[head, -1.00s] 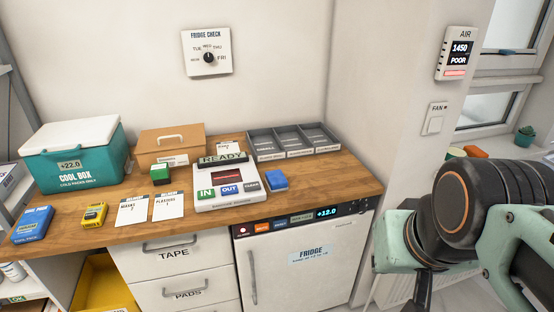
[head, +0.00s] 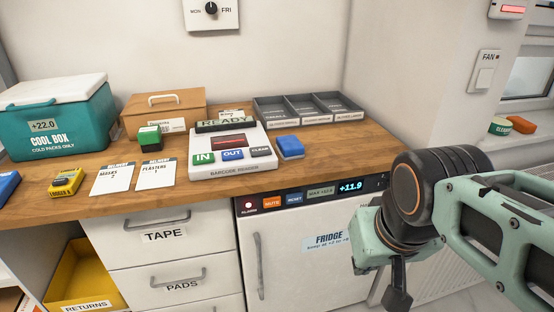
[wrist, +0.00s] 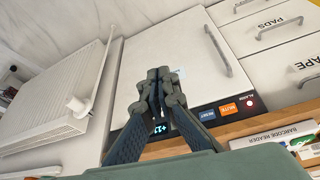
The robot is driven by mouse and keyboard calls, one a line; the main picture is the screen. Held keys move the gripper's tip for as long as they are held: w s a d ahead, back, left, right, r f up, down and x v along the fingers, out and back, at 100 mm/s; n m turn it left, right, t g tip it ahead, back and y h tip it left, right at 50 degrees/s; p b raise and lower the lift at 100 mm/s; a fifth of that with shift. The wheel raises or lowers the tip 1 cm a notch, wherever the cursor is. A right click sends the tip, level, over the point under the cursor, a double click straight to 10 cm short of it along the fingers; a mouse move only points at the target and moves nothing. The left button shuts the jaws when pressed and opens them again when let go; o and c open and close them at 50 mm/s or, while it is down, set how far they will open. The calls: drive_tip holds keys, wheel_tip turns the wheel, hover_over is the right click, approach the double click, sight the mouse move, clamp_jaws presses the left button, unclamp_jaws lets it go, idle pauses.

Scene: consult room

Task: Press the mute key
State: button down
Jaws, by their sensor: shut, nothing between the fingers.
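The orange mute key (head: 272,202) is on the control strip along the top of the white fridge (head: 285,262), between the red alarm light (head: 248,205) and the blue reset key (head: 294,199). In the wrist view the mute key (wrist: 229,109) lies to the right of my gripper (wrist: 160,76), clearly apart from it. My gripper is shut and empty, its fingertips seen over the fridge front. The strip's display (head: 350,187) reads +11.9, and the alarm light is lit red.
The wooden counter (head: 345,163) overhangs the fridge just above the strip. On it are a barcode reader (head: 232,172), a blue block (head: 290,147) and a grey tray (head: 312,110). Drawers (head: 160,262) stand left of the fridge. A white radiator (wrist: 50,95) stands beside it.

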sight(272, 202)
drive_tip(key=w+f+n+g+h+b, duration=0.1)
drive_tip(key=w+f+n+h+b, duration=0.25)
drive_tip(key=f, duration=0.65)
drive_tip(key=w+f+n+h+b, duration=0.3)
drive_tip(key=f+n, duration=0.1)
drive_tip(key=f, duration=0.6)
drive_tip(key=w+a+r+n+t, duration=0.4)
drive_tip(key=a+n+t, duration=0.1)
drive_tip(key=a, duration=0.2)
drive_tip(key=w+a+r+n+t, duration=0.4)
drive_tip(key=w+a+n+t, duration=0.1)
drive_tip(key=a, duration=0.2)
drive_tip(key=shift+r+h, duration=0.35)
drive_tip(key=shift+r, duration=0.05)
drive_tip(key=shift+w, duration=0.1)
drive_tip(key=shift+w+a+b, duration=0.4)
drive_tip(key=shift+w, duration=1)
drive_tip(key=shift+w+a+b, duration=0.35)
drive_tip(key=shift+w+b, duration=0.1)
drive_tip(key=shift+w, duration=0.95)
drive_tip(key=shift+w+a+b, duration=0.4)
drive_tip(key=shift+w, duration=1)
